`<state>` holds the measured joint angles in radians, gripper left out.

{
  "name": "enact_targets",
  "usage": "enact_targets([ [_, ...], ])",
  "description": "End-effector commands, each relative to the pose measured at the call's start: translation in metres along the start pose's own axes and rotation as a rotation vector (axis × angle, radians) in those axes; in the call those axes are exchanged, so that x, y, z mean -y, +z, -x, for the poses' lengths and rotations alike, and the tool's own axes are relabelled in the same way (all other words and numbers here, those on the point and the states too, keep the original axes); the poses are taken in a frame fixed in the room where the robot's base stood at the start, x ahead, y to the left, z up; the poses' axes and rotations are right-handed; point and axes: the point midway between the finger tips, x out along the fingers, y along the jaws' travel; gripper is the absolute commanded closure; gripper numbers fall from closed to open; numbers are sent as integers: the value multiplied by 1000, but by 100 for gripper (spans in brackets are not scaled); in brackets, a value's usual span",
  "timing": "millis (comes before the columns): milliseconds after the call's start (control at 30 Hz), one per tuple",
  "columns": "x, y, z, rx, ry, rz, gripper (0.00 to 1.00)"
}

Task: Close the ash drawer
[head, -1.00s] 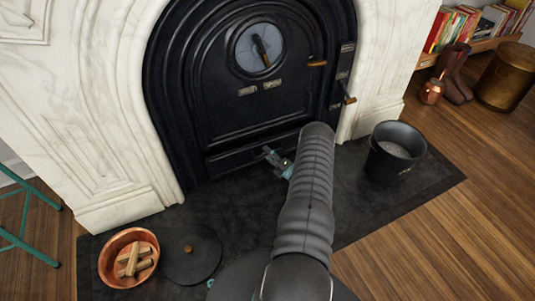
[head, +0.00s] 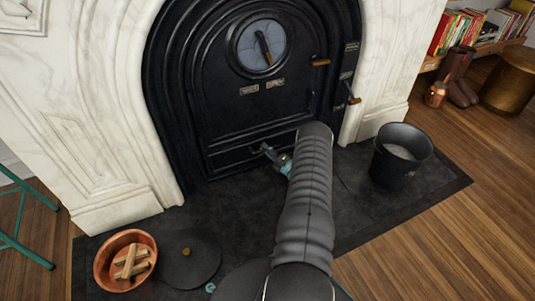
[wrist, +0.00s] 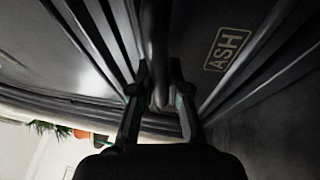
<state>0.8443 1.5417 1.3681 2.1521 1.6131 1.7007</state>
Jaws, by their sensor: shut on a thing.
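The ash drawer (head: 228,160) is the low black front at the foot of the black fireplace door. In the wrist view its brass-edged ASH label (wrist: 228,48) shows at upper right. My gripper (head: 266,150) is at the drawer front. In the wrist view my gripper (wrist: 160,98) has one finger on each side of a dark rounded handle (wrist: 157,45) and is shut on it. My arm hides the drawer's right part in the head view. The drawer front looks close to the frame; I cannot tell if a small gap is left.
A black ash bucket (head: 378,166) stands right on the dark hearth (head: 345,215). A copper bowl of wood (head: 101,268) and a round black lid (head: 205,263) lie at front left. White marble (head: 100,150) flanks the door.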

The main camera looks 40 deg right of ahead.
Motion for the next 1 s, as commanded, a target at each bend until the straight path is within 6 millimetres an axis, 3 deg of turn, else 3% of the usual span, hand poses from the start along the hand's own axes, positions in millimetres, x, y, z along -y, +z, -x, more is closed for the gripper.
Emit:
enact_targets([
  [133, -4, 3, -4, 2, 5, 9, 100],
  [167, -4, 3, -4, 2, 5, 9, 77],
  [233, -4, 3, -4, 1, 5, 9, 60],
  [667, -2, 4, 8, 7, 0, 5, 59],
  [1000, -3, 4, 68, 8, 1, 4, 59],
])
